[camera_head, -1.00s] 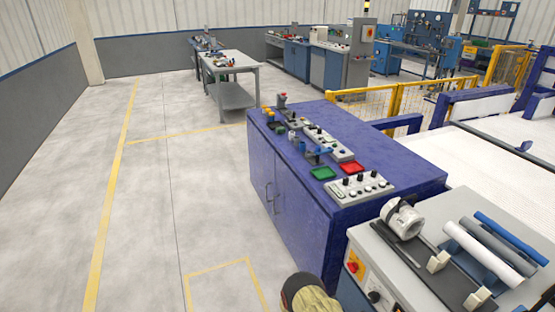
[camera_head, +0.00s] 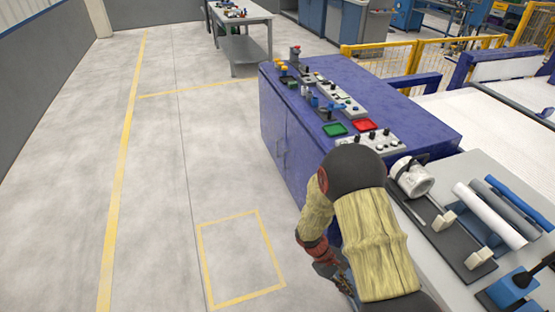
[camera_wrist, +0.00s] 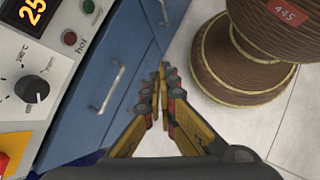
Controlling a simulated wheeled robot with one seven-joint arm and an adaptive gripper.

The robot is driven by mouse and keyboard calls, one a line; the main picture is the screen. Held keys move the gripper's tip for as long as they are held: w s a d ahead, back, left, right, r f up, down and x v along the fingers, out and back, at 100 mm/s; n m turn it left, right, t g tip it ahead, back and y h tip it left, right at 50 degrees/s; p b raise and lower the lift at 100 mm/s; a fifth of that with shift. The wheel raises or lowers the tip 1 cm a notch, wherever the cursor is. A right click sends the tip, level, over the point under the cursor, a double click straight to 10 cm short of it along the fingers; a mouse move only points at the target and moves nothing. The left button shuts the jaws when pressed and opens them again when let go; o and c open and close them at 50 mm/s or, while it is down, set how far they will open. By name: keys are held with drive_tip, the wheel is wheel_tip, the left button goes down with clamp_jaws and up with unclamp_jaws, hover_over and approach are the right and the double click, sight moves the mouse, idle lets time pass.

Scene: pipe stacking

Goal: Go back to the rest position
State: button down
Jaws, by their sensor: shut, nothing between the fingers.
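My gripper (camera_head: 347,288) is low in the head view, hanging beside the front of the grey-topped workbench (camera_head: 470,164), partly hidden by the bottom edge of the picture and my arm. In the wrist view my gripper (camera_wrist: 163,82) has its fingers together and empty, with floor and the blue cabinet front (camera_wrist: 100,90) beyond them. A white pipe (camera_head: 488,215), a grey pipe (camera_head: 500,212) and a blue pipe (camera_head: 518,203) lie side by side on the workbench, apart from my gripper.
A control panel with a knob and digits (camera_wrist: 35,75) is close on the left of the wrist view. A purple cabinet (camera_head: 400,110) with small fixtures stands behind the workbench. Open floor (camera_head: 215,180) lies to the left.

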drive_tip(key=s+a+r+m+t+y, duration=0.1)
drive_tip(key=s+r+m+t+y, duration=0.1)
drive_tip(key=r, duration=1.2)
drive_tip(key=s+a+r+m+t+y, duration=0.2)
drive_tip(key=s+r+m+t, duration=0.2)
drive_tip(key=r, duration=1)
drive_tip(key=s+a+r+m+t+y, duration=0.1)
drive_tip(key=s+r, duration=0.5)
drive_tip(key=r, duration=0.8)
drive_tip(key=m+t+y, duration=0.1)
drive_tip(key=t, duration=0.1)
drive_tip(key=shift+s+a+m+t+y, duration=0.2)
drive_tip(key=shift+a+m+t+y, duration=0.1)
drive_tip(key=shift+a+m+t, duration=0.1)
